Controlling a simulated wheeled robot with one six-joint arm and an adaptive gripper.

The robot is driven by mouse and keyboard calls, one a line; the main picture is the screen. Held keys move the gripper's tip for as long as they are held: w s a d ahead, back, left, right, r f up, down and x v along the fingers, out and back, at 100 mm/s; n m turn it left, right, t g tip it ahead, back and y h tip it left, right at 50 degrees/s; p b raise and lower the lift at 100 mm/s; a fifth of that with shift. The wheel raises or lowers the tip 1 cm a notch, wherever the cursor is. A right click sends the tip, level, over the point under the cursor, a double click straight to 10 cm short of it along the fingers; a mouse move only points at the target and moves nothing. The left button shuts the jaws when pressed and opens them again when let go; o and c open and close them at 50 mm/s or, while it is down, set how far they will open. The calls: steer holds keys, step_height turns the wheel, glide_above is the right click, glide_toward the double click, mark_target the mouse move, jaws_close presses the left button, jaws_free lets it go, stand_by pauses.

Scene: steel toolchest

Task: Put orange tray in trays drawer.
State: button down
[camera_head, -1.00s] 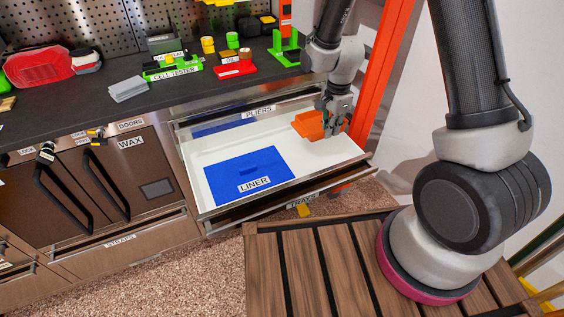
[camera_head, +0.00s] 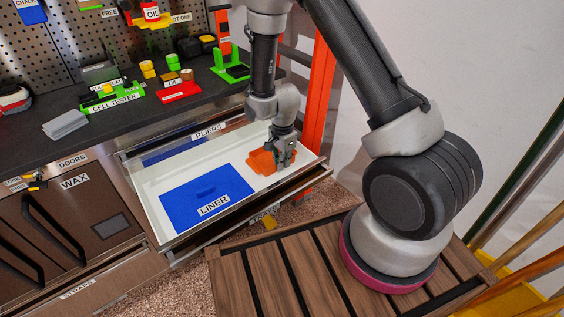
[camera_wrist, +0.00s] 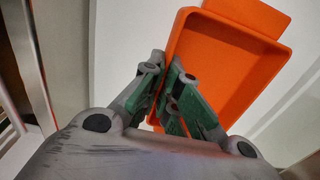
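The orange tray (camera_head: 262,161) is low at the right end of the open drawer (camera_head: 146,203), right of the blue liner. I cannot tell whether it touches the drawer floor. A label, partly hidden, is on this drawer's front; it reads TRAYS in the earlier view. My gripper (camera_head: 280,163) is over the tray's right side. In the wrist view, my gripper (camera_wrist: 166,68) has one finger inside the orange tray (camera_wrist: 235,65) and one outside, closed on its left wall.
The blue liner (camera_head: 207,194) lies on the drawer's white floor. Above it, the PLIERS drawer front (camera_head: 212,131) and dark worktop (camera_head: 30,145) stand behind. An orange upright (camera_head: 319,95) rises right of my gripper. My wooden slatted base platform (camera_head: 300,275) is in front.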

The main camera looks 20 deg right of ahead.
steer(key=c, duration=1.6)
jaws_free()
steer(key=shift+c, duration=0.2)
steer(key=s+d+r+n+t, duration=0.1)
steer(key=s+d+r+n, duration=0.1)
steer(key=r, duration=1)
steer(key=s+d+r+n, duration=0.1)
steer(key=d+r+n, duration=0.1)
steer(key=r, duration=1)
steer(key=s+d+r+n+t, duration=0.1)
steer(key=s+d+r+n, duration=0.3)
steer(key=s+r, duration=0.4)
steer(key=s+d+r+n+t, duration=0.2)
steer(key=s+d+r+n, duration=0.2)
steer(key=s, duration=0.8)
step_height(320, 180, up, 4)
steer(key=shift+s+d+n, duration=0.3)
steer(key=shift+s+n, duration=0.1)
steer(key=shift+n, duration=0.8)
